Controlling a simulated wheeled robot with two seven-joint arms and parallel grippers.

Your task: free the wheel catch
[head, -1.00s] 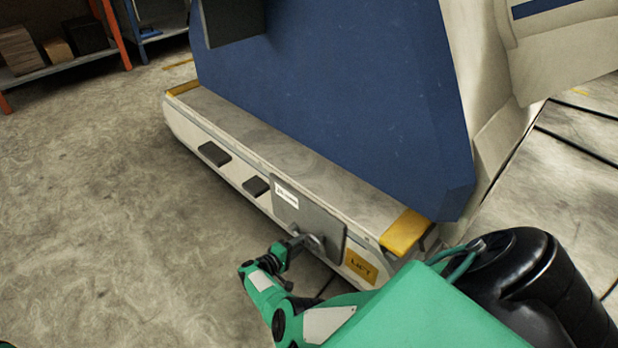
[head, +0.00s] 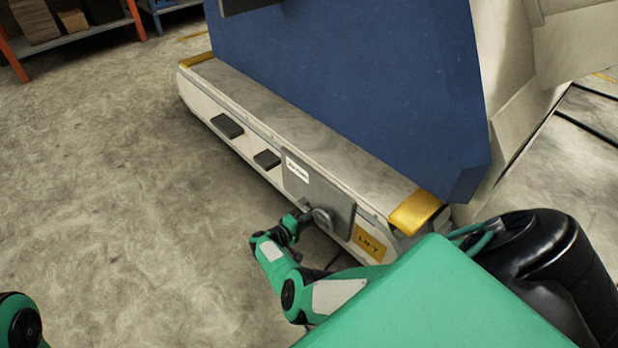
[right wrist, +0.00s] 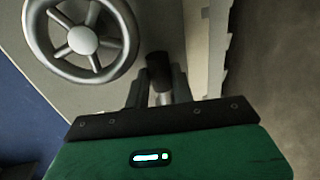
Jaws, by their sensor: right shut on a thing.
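The grey spoked handwheel (head: 322,219) sits on a grey panel low on the side of the pale machine base. It shows large at the upper left of the right wrist view (right wrist: 82,40). Beside it, a short dark-ended pin, seemingly the wheel catch (right wrist: 158,70), stands out from the panel. My right gripper (right wrist: 157,92) is shut on this pin, with a dark finger on each side. In the head view my right gripper (head: 298,220) is at the panel, just left of the wheel. The catch is not clear there. My left gripper is out of view.
The panel (head: 345,205) carries a white label, and a yellow lift plate (head: 370,243) is to its right. Dark steps (head: 227,126) jut from the base. A tall blue body (head: 350,80) rises above. The floor (head: 110,190) to the left is clear. Shelves (head: 70,45) stand far back.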

